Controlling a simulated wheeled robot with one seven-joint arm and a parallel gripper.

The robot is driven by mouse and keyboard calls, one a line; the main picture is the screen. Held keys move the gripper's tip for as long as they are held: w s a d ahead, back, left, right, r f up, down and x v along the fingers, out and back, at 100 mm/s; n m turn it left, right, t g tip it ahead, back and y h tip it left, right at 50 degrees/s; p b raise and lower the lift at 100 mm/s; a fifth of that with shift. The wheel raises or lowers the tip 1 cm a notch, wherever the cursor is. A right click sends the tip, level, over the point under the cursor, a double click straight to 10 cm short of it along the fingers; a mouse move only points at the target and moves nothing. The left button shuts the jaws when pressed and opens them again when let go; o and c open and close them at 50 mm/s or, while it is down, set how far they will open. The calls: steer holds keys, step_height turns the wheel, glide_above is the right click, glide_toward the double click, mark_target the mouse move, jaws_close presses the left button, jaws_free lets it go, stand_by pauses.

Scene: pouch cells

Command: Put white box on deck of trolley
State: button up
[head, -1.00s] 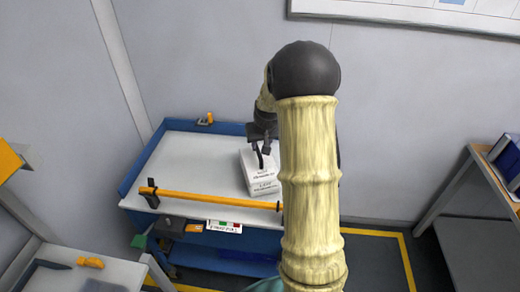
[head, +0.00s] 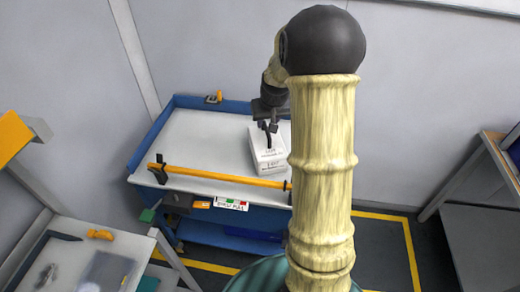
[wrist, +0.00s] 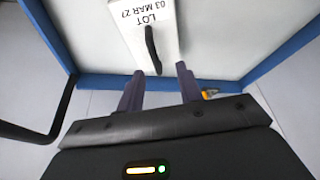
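The white box (head: 269,158), with printed lettering and a dark strip like a handle on top, rests on the light deck of the blue trolley (head: 195,140), toward its right side. In the wrist view the box (wrist: 136,18) shows its "LOT 03 MAR 27" print and the dark strip. My gripper (head: 268,118) is just above and behind the box. In the wrist view my gripper (wrist: 160,85) has its two fingers apart, with nothing between them; the strip's end lies just beyond the tips. My arm hides the trolley's right end.
A yellow bar (head: 220,176) runs along the trolley's front edge. A side table (head: 70,262) with an orange item and a dark tool stands at lower left. A grey bench (head: 480,215) stands at right. The deck left of the box is clear.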

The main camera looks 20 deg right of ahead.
steer(key=s+a+n, duration=0.1)
steer(key=s+a, duration=0.6)
steer(key=s, duration=0.3)
steer(key=s+a+n+g, duration=0.1)
steer(key=s+a, duration=0.7)
steer(key=s, duration=0.3)
steer(key=shift+s+g+y, duration=0.15)
steer(key=shift+g+y, duration=0.15)
steer(key=shift+y, duration=0.1)
steer(key=shift+r, duration=0.1)
